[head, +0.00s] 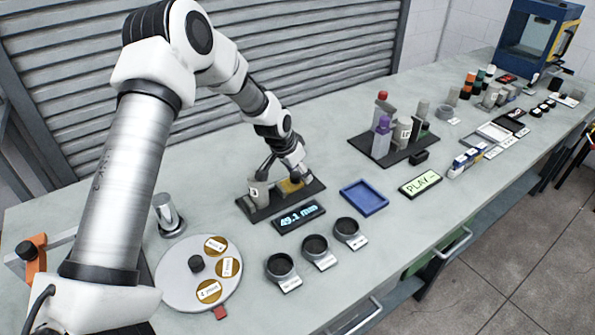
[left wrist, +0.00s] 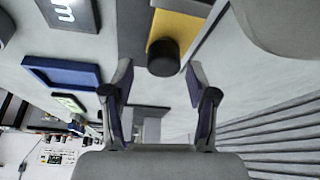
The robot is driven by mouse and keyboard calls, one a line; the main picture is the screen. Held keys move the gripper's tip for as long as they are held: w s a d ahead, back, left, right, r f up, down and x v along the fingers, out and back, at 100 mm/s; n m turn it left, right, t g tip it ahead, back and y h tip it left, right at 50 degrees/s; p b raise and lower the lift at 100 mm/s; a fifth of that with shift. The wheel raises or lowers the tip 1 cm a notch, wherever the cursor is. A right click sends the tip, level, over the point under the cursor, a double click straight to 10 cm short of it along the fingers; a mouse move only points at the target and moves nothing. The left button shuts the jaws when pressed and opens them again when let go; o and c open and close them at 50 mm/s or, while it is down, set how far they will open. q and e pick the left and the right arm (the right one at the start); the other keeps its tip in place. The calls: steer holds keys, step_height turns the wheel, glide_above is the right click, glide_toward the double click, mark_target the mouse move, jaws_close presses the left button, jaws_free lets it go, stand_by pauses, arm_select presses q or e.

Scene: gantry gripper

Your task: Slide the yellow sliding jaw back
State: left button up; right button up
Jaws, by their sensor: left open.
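The yellow sliding jaw (head: 288,186) sits on a dark rail base (head: 262,213), to the right of a grey block (head: 258,192) on the same base. In the left wrist view the yellow jaw (left wrist: 181,27) carries a round black knob (left wrist: 163,57). My left gripper (head: 297,176) is low over the jaw and partly hides it in the head view. In the left wrist view the open left gripper (left wrist: 159,70) has its fingertips on either side of the knob, with gaps. Whether they are at knob height is unclear. My right gripper is not in view.
A display (head: 299,217) reading 49.1 mm stands in front of the base. A blue tray (head: 363,197) lies to the right, and a dark rack (head: 390,152) of cylinders stands beyond. Several dark round cups (head: 316,246) and a turntable (head: 175,279) are nearer.

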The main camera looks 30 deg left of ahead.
mark_target(287, 190)
arm_select(q)
steer(key=shift+s+a+r, duration=0.1)
steer(key=shift+r, duration=0.15)
steer(key=v, duration=1.1)
steer(key=shift+r, duration=0.25)
